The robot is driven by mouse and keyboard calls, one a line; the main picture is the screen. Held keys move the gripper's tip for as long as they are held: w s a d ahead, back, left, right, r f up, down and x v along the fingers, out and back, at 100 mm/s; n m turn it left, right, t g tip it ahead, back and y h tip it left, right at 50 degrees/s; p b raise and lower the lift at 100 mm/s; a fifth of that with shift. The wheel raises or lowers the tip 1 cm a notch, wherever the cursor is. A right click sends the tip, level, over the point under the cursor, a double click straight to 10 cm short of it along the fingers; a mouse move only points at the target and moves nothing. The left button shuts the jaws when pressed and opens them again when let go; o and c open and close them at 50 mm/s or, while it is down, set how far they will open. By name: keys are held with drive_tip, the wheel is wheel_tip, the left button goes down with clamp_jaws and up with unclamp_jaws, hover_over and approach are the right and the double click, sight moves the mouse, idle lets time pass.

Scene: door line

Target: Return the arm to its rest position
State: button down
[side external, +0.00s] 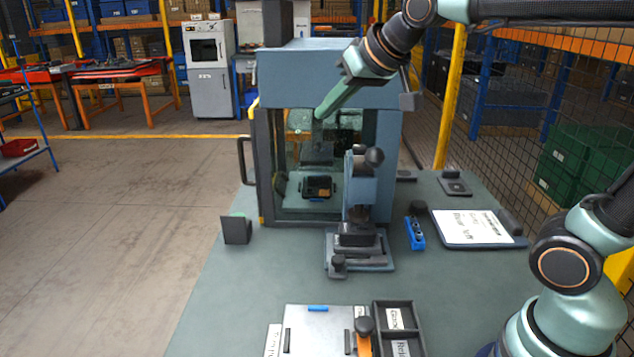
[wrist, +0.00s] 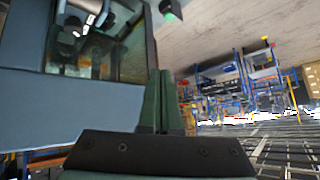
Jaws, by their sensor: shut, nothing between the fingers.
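My gripper (side external: 322,112) is shut and empty, its green fingers pointing down and left in front of the upper part of the blue-grey cabinet (side external: 330,62). In the wrist view the closed fingers (wrist: 162,100) stand side by side, with the cabinet (wrist: 60,108) behind them on the left. The cabinet's glass front (side external: 290,150) shows a dark object (side external: 318,187) inside on the floor of the chamber. I cannot tell whether the fingers touch the cabinet.
A press-like fixture (side external: 361,195) stands on the green table (side external: 230,290) before the cabinet. A clipboard (side external: 475,227), a blue part (side external: 415,232) and a tray (side external: 398,325) lie around it. A wire fence (side external: 560,110) stands at the right. The table's left front is clear.

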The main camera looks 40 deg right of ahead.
drive_tip(key=s+d+f+m+g+h, duration=0.1)
drive_tip(key=s+d+f+g, duration=0.15)
drive_tip(key=s, duration=0.25)
drive_tip(key=s+d+f+m+g, duration=0.1)
drive_tip(key=s+d+f, duration=0.2)
drive_tip(key=s+d, duration=0.15)
drive_tip(key=s+a+f+n, duration=0.3)
drive_tip(key=a+f, duration=0.1)
drive_tip(key=f, duration=0.1)
drive_tip(key=shift+s+a+f+n+y, duration=0.15)
drive_tip(key=shift+a+n+y, duration=0.15)
drive_tip(key=shift+n, duration=0.1)
